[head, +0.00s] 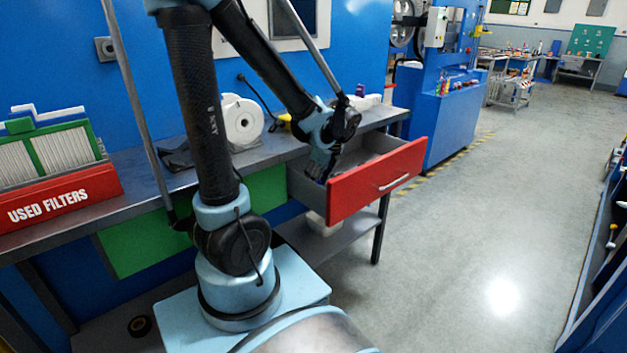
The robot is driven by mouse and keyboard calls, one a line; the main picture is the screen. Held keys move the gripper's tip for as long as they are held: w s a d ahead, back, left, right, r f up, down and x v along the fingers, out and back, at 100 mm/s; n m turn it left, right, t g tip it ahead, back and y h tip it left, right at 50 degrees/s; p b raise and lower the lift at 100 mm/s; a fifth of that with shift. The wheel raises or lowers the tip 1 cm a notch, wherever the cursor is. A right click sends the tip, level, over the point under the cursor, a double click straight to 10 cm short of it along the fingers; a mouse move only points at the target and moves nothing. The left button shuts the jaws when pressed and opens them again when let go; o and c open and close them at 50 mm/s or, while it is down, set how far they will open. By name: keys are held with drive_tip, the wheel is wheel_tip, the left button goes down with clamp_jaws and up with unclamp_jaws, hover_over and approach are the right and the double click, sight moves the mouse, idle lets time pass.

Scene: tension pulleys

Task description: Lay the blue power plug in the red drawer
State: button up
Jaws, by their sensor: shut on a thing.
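The red drawer (370,182) stands pulled out from under the workbench at the middle right, with a silver handle on its red front and a grey inside. My gripper (319,174) points down into the left part of the open drawer, behind the red front. It is shut on the blue power plug, which is hardly visible, being small, dark and mostly hidden by the fingers. I cannot tell whether the plug touches the drawer floor.
The grey workbench (150,184) carries a red used-filters bin (58,200) at the left and a white roll (241,119) behind my arm. A green drawer front (150,240) is shut. The floor to the right is clear.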

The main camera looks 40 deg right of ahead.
drive_tip(key=shift+f, duration=0.1)
drive_tip(key=o, duration=1)
drive_tip(key=shift+o, duration=0.2)
drive_tip(key=a+v, duration=0.1)
drive_tip(key=v, duration=1.1)
drive_tip(key=shift+d, duration=0.45)
